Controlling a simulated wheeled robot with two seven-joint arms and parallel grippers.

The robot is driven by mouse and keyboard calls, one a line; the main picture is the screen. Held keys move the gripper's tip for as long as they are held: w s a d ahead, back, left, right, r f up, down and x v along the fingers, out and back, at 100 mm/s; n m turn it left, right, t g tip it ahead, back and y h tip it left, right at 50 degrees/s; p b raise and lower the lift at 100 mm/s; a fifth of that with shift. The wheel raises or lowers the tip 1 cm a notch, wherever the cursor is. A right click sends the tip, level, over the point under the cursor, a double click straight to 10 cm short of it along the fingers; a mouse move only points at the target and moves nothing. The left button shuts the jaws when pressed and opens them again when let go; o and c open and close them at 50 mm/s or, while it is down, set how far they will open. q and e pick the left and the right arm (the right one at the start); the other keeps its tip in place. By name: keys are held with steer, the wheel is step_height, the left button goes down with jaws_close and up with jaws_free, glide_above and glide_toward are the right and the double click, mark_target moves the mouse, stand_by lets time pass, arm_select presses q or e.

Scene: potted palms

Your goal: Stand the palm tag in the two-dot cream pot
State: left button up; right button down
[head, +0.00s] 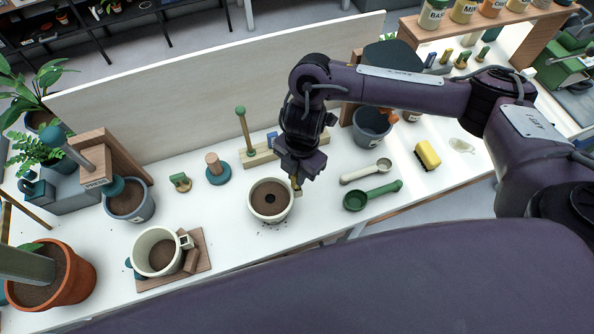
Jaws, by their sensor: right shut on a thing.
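A cream pot (257,208) filled with dark soil stands on the white table near the middle. A small dark hole shows in its soil, and its dots cannot be made out. My right gripper (296,178) points down at the pot's right rim. It is shut on a small tan and olive piece, which I take for the palm tag (297,188). Most of the tag is hidden, and I cannot tell whether it touches the rim. Another cream pot (142,258) with soil stands on a wooden board at lower left. My left gripper is not in view.
A green scoop (356,201) and a cream scoop (366,171) lie to the right, with a yellow sponge (427,154) beyond. A wooden rack with a green-topped peg (241,125) stands behind the pot. A terracotta pot (77,279) is at far left. Soil crumbs lie before the middle pot.

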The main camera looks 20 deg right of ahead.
steer(key=shift+f+b, duration=0.7)
steer(key=shift+f, duration=0.45)
steer(key=c, duration=0.9)
jaws_free()
steer(key=shift+o, duration=0.2)
step_height(320, 180, up, 6)
steer(key=p, duration=0.5)
steer(key=shift+f, duration=0.1)
steer(key=shift+r+p, duration=1.1)
steer(key=shift+r, duration=0.05)
